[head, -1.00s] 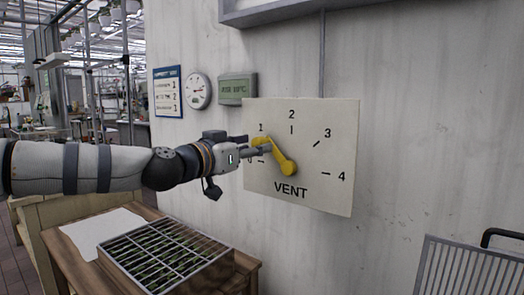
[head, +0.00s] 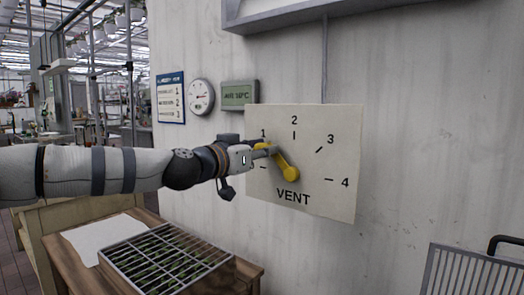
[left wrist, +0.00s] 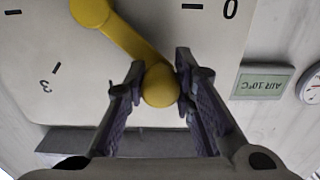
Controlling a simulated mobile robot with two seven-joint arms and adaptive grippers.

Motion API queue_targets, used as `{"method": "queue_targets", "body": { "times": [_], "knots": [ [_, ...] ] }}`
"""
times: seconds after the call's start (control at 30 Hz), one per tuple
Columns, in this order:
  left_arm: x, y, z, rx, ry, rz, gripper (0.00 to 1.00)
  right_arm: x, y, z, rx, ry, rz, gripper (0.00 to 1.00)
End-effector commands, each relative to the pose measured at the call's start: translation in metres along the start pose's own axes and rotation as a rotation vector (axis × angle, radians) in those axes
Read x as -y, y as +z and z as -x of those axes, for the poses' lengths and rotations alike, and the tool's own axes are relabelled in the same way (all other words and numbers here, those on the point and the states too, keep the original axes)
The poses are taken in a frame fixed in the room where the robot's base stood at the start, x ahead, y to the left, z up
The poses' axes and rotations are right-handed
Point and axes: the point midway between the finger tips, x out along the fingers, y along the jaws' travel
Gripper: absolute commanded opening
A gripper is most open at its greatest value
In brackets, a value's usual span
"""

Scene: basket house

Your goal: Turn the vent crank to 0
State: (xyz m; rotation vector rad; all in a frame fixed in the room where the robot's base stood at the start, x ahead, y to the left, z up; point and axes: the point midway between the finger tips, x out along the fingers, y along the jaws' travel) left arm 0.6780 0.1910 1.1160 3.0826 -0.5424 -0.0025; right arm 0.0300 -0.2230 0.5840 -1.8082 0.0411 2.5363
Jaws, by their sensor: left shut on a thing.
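The yellow vent crank (head: 284,163) is mounted on a pale dial board (head: 335,190) marked VENT. Its hub is low in the middle, and its arm slants up and left, toward the 1 mark. My left gripper (head: 266,151) is at the handle end, coming from the left. In the left wrist view, the round yellow handle (left wrist: 160,86) sits between the two fingers of the gripper, which is shut on it. The 0 (left wrist: 230,8) shows in that view; in the head view my gripper hides it. My right gripper is not in view.
A gauge (head: 201,96), a green display (head: 239,95) and a blue-edged notice (head: 170,97) hang left of the board. A wooden table with a gridded seedling tray (head: 168,258) stands below my left arm. A metal rack (head: 470,272) is at lower right.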

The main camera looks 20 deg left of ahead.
Motion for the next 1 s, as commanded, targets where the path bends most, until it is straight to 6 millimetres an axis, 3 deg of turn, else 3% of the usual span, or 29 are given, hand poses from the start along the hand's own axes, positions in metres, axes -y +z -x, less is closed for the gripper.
{"method": "queue_targets", "body": {
  "times": [1.0],
  "knots": [
    [0.023,0.055,0.000,0.006,-0.002,0.688,0.00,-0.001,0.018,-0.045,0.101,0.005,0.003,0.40]
  ]
}}
